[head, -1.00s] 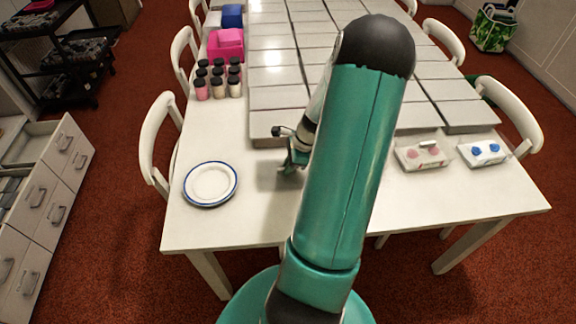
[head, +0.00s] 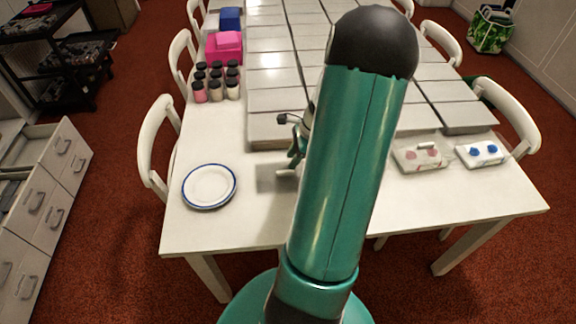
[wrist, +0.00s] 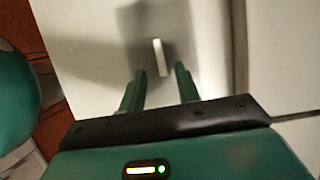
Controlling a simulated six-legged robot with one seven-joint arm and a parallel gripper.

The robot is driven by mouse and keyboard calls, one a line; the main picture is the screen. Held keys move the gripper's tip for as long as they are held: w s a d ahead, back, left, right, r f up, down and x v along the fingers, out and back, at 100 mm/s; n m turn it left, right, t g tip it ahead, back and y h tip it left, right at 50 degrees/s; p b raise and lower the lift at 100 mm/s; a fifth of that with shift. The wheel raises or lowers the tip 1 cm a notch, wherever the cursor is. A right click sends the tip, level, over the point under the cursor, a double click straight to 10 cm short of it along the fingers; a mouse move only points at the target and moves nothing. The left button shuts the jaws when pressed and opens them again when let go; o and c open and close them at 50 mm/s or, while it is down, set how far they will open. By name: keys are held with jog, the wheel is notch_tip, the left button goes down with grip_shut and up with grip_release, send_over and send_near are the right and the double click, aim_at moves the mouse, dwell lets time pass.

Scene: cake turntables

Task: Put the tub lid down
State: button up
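The tub lid (head: 270,183) looks like a thin greyish, see-through sheet on the white table, right of the plate. A pale bar handle (wrist: 159,56) on it shows in the wrist view. My gripper (wrist: 160,69) is over the lid, its two green fingers apart, with the handle between and just beyond the tips and a gap on each side. In the head view my gripper (head: 296,162) is partly hidden behind my arm. Two white tubs stand at the right, one with pink items (head: 420,158) and one with blue items (head: 484,153).
A blue-rimmed plate (head: 209,187) lies at the left. Several dark-capped jars (head: 216,82) and a pink box (head: 224,47) stand behind it. Grey raised panels (head: 275,100) fill the middle of the table. White chairs line the sides.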

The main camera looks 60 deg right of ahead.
jog(key=v, duration=0.6)
jog(key=w+a+r+n+h, duration=0.1)
jog(key=w+a+r+n, duration=0.25)
jog(key=a, duration=0.25)
jog(key=w+a+r+n+g, duration=0.1)
jog(key=w+a+r+n, duration=0.1)
jog(key=a+r+n, duration=0.35)
jog(key=w+a+r+n+h, duration=0.1)
jog(key=w+a+r+n, duration=0.15)
jog(key=a, duration=0.45)
jog(key=s+a+r+n+t, duration=0.1)
jog(key=s+a+r+n, duration=0.1)
jog(key=a+n, duration=0.3)
jog(key=s+a+r+n+t, duration=0.1)
jog(key=s+a+r+n, duration=0.1)
jog(key=a+r+n, duration=0.2)
jog(key=s+a+r+n+t, duration=0.1)
jog(key=s+a+r+n, duration=0.2)
jog(key=a+n, duration=0.4)
jog(key=a, duration=0.4)
jog(key=shift+a+h, duration=0.3)
jog(key=shift+h, duration=0.1)
